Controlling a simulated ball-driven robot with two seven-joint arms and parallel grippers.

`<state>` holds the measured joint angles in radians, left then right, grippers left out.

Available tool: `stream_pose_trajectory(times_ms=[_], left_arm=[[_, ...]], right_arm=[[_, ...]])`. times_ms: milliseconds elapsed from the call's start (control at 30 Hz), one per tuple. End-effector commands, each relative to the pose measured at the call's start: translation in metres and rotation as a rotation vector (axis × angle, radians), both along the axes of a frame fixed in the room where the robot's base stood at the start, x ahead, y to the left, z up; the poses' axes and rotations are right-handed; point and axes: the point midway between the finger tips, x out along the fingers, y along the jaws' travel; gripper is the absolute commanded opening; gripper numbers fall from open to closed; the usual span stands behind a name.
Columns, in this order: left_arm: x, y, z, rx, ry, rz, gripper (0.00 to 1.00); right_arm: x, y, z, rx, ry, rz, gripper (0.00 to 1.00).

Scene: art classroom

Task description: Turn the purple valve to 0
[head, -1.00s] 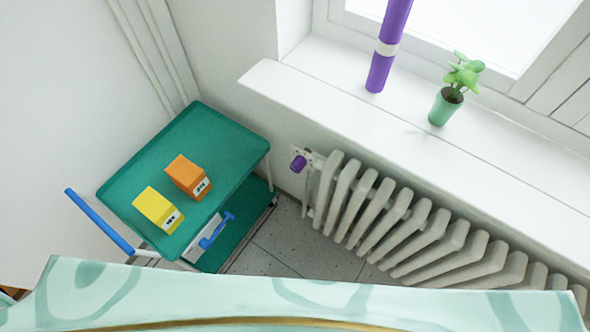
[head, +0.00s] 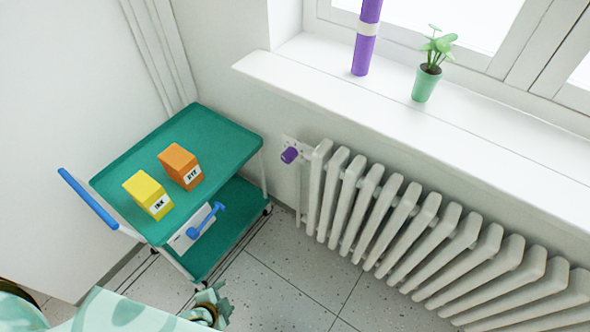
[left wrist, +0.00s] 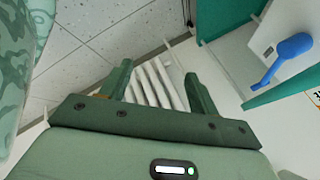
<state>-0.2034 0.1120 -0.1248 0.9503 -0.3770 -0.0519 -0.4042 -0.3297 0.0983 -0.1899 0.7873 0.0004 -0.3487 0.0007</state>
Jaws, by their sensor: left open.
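The purple valve (head: 289,155) is a small knob at the upper left end of the white radiator (head: 420,230), beside the wall, in the head view. Its markings are too small to read. My left gripper (head: 222,303) shows partly at the bottom edge of the head view, below the cart and well short of the valve. In the left wrist view my left gripper (left wrist: 158,70) has its two green fingers apart with nothing held, and radiator ribs (left wrist: 157,88) show beyond them. I cannot make out the valve there. My right gripper is not in view.
A green cart (head: 215,135) with a blue handle (head: 88,199) stands left of the radiator, carrying a yellow box (head: 147,194) and an orange box (head: 180,166). A windowsill (head: 400,120) juts out above the radiator. Speckled floor (head: 290,280) is clear in front.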

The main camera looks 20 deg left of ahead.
Motion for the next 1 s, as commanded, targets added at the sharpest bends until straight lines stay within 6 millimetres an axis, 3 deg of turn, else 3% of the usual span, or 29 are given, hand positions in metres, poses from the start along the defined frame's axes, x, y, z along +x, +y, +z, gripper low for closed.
stream_pose_trajectory(times_ms=[33,267,400,533,600,733,833,1000], left_arm=[[0.019,0.001,-0.009,0.033,-0.046,-0.052,0.61],[0.126,0.007,0.008,0.300,-0.336,-0.374,0.61],[0.204,0.008,0.029,0.625,-0.577,-0.641,0.61],[0.261,0.003,0.061,1.043,-0.785,-0.892,0.61],[0.279,0.000,0.078,1.252,-0.857,-0.989,0.61],[0.297,-0.006,0.103,1.544,-0.931,-1.100,0.61],[0.302,-0.009,0.116,1.661,-0.952,-1.137,0.61],[0.317,-0.013,0.126,1.704,-0.962,-1.142,0.61]], right_arm=[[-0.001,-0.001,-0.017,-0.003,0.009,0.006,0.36],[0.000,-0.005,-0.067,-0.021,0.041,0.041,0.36],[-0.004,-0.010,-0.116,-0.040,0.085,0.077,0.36],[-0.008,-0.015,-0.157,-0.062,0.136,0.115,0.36],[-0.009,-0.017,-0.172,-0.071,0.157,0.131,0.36],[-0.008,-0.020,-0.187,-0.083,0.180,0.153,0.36],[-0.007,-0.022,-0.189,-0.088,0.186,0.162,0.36],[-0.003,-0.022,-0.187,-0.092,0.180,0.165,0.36]])
